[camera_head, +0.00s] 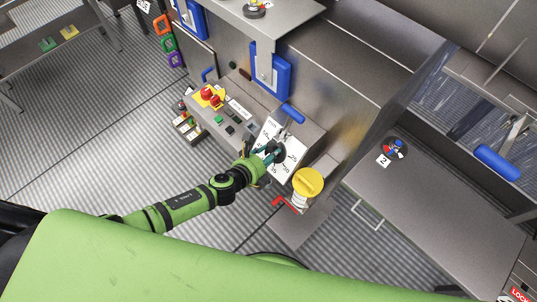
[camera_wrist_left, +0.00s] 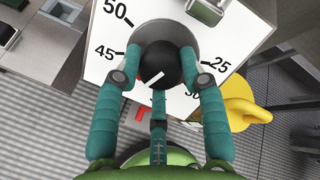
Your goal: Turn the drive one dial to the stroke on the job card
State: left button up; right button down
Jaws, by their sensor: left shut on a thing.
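The dial is a black round knob (camera_wrist_left: 165,62) on a white plate (camera_wrist_left: 235,30) printed with numbers; 50, 45, 25 and part of a 30 show in the left wrist view. A short white line marks the knob's face. I cannot tell which number it points to. My left gripper (camera_wrist_left: 160,78) has its teal fingers around the knob and is shut on it. In the head view my left gripper (camera_head: 271,149) reaches the plate (camera_head: 291,146) on the sloping panel and partly hides the dial. No job card can be read. My right gripper is not in view.
A yellow round cap (camera_head: 308,181) and a red handle (camera_head: 287,204) sit just below the plate. A blue-handled lever (camera_head: 292,113) stands above it. A blue clipboard (camera_head: 284,77) hangs behind.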

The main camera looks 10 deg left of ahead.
pick_arm(q)
jog(key=shift+w+a+r, duration=0.25)
jog(key=shift+w+r, duration=0.15)
jog(key=shift+w, duration=0.1)
jog(key=o, duration=1.1)
jog(key=shift+s+f, duration=0.15)
jog(key=shift+s, duration=0.1)
jog(key=shift+s, duration=0.25)
jog(key=v, duration=1.1)
jog(key=shift+s+a+r, duration=0.1)
jog(key=shift+r, duration=0.1)
